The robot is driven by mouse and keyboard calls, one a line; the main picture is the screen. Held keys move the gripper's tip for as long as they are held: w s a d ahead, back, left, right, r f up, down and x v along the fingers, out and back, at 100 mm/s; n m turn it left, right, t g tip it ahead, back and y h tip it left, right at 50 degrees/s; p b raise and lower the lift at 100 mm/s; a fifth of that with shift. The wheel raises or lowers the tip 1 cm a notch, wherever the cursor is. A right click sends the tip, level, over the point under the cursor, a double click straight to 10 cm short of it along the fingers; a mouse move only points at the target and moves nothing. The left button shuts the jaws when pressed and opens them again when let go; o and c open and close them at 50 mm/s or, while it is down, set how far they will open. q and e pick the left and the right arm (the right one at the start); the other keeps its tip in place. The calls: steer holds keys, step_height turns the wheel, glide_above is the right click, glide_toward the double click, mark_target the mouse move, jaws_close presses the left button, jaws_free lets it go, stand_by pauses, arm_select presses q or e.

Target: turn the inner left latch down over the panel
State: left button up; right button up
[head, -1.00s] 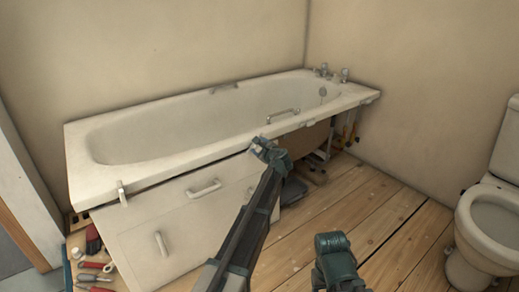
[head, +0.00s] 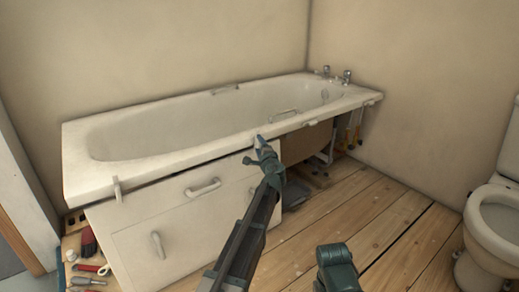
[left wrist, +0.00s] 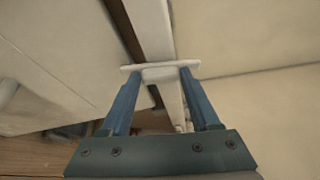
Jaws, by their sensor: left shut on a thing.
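The inner left latch is a small pale bar under the bath's front rim; it shows between my fingertips in the left wrist view (left wrist: 160,73) and as a small pale bit at the gripper's tip in the head view (head: 258,140). My left gripper (head: 260,146) is shut on this latch, with one blue finger at each end of it in the left wrist view (left wrist: 160,80). The cream panel (head: 150,213) covers the left part of the bath front, its top edge just below the rim. My right gripper is not in view; only part of my right arm shows.
The white bath (head: 180,150) runs along the back wall. An outer left latch (head: 117,188) hangs over the panel's left end. Tools (head: 88,268) lie at the lower left. A toilet (head: 492,232) stands at the right, and the wooden floor (head: 390,215) between is mostly clear.

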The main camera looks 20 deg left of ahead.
arm_select(q)
steer(key=shift+s, duration=0.1)
stand_by(0.4)
steer(key=o, duration=1.4)
steer(key=shift+c, duration=0.2)
steer(key=v, duration=1.3)
steer(key=shift+s+f, duration=0.2)
steer(key=shift+s, duration=0.1)
steer(key=shift+d+p, duration=0.1)
steer(key=shift+p, duration=0.2)
